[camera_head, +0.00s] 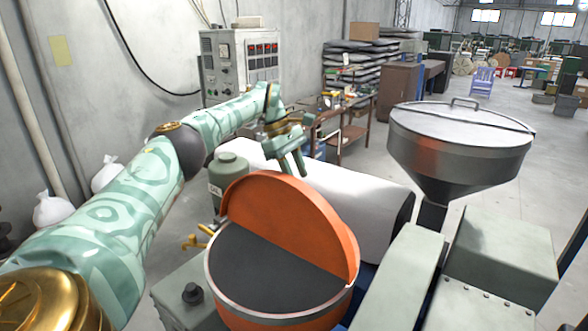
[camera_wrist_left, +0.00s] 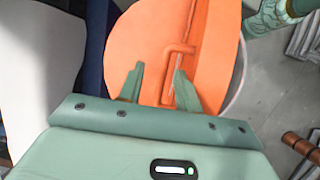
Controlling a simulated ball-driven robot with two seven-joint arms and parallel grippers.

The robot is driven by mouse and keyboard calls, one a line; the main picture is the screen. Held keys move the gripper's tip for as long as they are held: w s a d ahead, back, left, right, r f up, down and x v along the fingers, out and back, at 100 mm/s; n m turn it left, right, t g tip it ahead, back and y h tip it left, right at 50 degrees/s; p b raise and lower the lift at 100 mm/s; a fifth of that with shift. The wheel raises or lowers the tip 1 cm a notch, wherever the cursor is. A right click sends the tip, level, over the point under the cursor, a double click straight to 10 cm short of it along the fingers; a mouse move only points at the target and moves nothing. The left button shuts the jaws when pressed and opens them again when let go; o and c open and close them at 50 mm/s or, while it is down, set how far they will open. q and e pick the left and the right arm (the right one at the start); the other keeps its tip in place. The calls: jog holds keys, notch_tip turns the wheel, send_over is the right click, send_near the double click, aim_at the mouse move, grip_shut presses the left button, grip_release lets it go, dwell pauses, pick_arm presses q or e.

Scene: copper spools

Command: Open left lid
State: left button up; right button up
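The left lid (camera_head: 290,215) is an orange half-disc, tilted up on the round left hopper (camera_head: 278,318). Beside it a dark grey surface (camera_head: 255,270) shows within the hopper's rim; I cannot tell how deep it lies. My left gripper (camera_head: 293,165) is just behind the lid's raised upper edge. In the left wrist view, the orange lid's face (camera_wrist_left: 150,40) fills the middle, with a bar handle (camera_wrist_left: 178,48) on it. My left gripper's two fingers (camera_wrist_left: 158,88) are apart near the handle, with nothing gripped between them. My right gripper is out of view.
A second hopper with a closed metal lid (camera_head: 462,120) stands to the right. A white rounded cover (camera_head: 345,185) lies behind the orange lid. A grey-green canister (camera_head: 228,172) is close on the left. A control cabinet (camera_head: 240,65) stands at the back wall.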

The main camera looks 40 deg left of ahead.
pick_arm(q)
jog(key=s+r, duration=0.1)
jog(key=s+d+r, duration=0.1)
jog(key=r, duration=0.1)
jog(key=s+d+r+b, duration=0.1)
jog(key=s+r, duration=0.1)
jog(key=shift+d, duration=0.15)
jog(key=s+d+r+b, duration=0.2)
jog(key=s+d+r, duration=0.2)
jog(key=s+d, duration=0.2)
jog(key=shift+f, duration=0.1)
jog(key=shift+s, duration=0.1)
